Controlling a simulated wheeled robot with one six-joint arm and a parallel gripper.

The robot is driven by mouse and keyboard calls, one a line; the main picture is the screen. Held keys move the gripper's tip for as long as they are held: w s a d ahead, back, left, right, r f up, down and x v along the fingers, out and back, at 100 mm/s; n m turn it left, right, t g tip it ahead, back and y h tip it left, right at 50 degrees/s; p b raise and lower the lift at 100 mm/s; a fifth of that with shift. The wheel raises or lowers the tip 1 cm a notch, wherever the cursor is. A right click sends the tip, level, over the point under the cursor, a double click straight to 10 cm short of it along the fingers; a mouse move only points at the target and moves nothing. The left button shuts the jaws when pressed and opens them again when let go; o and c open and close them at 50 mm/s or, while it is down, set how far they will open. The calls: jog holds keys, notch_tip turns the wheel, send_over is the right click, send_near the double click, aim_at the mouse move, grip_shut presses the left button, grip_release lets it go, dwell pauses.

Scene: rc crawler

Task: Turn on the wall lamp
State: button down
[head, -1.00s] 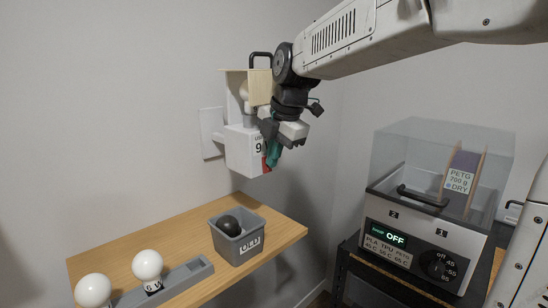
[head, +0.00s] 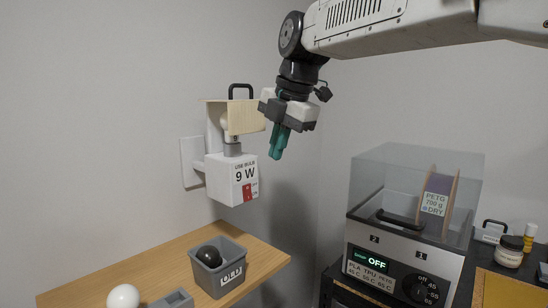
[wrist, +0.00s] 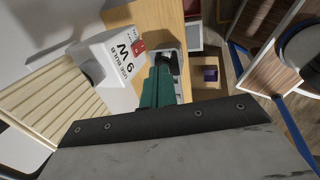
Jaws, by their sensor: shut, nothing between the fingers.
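The wall lamp is a white box (head: 220,177) labelled "USE BULB 9 W", fixed to a wall plate. A white bulb (head: 229,131) stands in its socket beside a pale wooden shade (head: 243,119); I see no clear glow. A red switch (head: 247,192) is on the box's front face, low down. In the wrist view the box (wrist: 98,62), the switch (wrist: 138,47) and the slatted shade (wrist: 50,105) are left of the fingers. My gripper (head: 277,152) is shut and empty, with teal fingers pointing down, right of the lamp and above the switch, apart from it.
Below the lamp is a wooden shelf (head: 180,250) with a grey bin (head: 232,275) holding a dark bulb (head: 209,256), a white bulb (head: 123,297) and a grey tray (head: 172,302). A filament dryer (head: 405,265) reading "OFF" stands at right. Space right of the lamp is free.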

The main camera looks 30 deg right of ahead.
aim_at(248, 193)
jog(key=shift+s+f, duration=0.3)
jog(key=shift+f, duration=0.3)
jog(key=w+a+f, duration=0.2)
jog(key=w+f, duration=0.4)
jog(key=f, duration=0.4)
jog(key=shift+w+a, duration=0.35)
jog(key=shift+a, duration=0.05)
